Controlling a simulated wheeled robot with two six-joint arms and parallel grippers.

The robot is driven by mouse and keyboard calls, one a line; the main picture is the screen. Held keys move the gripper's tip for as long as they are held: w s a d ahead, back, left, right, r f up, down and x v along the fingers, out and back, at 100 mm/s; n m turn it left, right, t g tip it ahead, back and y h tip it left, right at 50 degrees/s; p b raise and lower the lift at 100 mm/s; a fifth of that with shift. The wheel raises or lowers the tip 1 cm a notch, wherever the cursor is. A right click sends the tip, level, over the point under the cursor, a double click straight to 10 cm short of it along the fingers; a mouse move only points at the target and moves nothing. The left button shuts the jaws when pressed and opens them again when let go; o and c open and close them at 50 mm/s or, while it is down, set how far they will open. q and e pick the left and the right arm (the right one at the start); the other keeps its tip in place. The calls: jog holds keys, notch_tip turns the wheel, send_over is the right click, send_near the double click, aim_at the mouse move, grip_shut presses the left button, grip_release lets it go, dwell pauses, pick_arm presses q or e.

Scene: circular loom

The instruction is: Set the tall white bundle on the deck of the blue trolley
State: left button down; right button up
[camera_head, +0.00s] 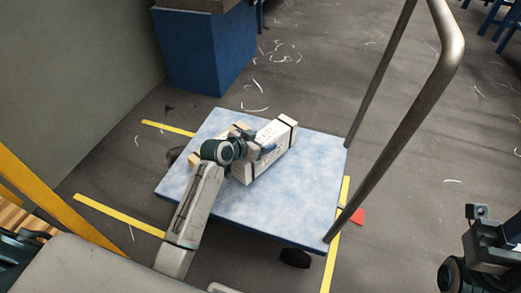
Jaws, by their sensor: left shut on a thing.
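The white bundle (270,143) has dark bands near its ends and shows over the middle of the blue trolley's deck (300,205). It looks slanted in the picture, its banded top toward the upper right. My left gripper (260,151) is shut on the bundle's side. The arm and wrist hide part of the bundle and deck. I cannot tell whether the bundle's lower end touches the deck. My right gripper (484,228) is at the right edge, away from the trolley and partly cut off; its jaws are not clear.
The trolley's grey metal handle (405,115) rises on the right side. Tan pieces (196,159) show on the deck beside my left wrist. A blue bin (205,55) stands behind. Yellow tape (120,215) and white scraps mark the floor. The deck's front part is clear.

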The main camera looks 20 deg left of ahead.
pick_arm(q)
notch_tip(320, 180, down, 3)
jog(key=shift+s+b, duration=0.1)
jog(key=shift+b, duration=0.45)
jog(key=shift+f, duration=0.15)
jog(key=shift+c, duration=2.1)
grip_release()
jog(key=shift+o, duration=0.7)
jog(key=shift+s, duration=0.1)
